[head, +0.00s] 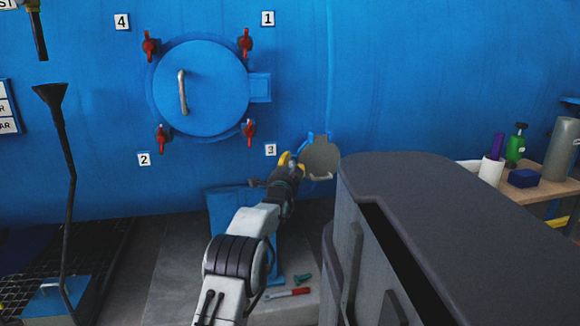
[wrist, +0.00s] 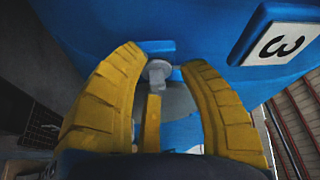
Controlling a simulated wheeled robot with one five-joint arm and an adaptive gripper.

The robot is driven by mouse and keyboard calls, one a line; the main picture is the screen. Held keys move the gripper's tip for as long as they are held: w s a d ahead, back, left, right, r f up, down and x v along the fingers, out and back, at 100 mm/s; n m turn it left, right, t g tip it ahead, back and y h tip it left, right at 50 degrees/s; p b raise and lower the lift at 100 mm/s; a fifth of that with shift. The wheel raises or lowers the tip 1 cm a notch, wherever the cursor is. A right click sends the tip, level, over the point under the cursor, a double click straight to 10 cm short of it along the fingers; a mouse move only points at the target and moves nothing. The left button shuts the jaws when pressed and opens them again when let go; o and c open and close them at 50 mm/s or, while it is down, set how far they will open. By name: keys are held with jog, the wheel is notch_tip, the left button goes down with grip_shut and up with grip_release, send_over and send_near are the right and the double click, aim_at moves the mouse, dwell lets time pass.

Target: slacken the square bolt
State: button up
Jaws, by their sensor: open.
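A small grey bolt head (wrist: 158,69) shows in the wrist view, under the lower edge of a blue part. I take it for the square bolt; its shape is too small to be sure. In the head view my gripper (head: 289,160) is at the lower front of the blue autoclave (head: 400,80), just left of a round grey plate (head: 321,158). The bolt is not discernible there, probably hidden by my gripper.
A round blue door (head: 215,90) with red clamps and number labels is above my gripper. A dark grey cabinet (head: 440,200) stands close on the right. A bench (head: 545,191) with bottles is beyond it. Red and green tools (head: 290,292) lie on the floor slab.

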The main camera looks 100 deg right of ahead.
jog(key=shift+a, duration=0.1)
jog(key=shift+a+f, duration=0.15)
jog(key=shift+a, duration=0.2)
jog(key=v, duration=1.1)
jog(key=shift+w, duration=0.2)
dwell(0.3)
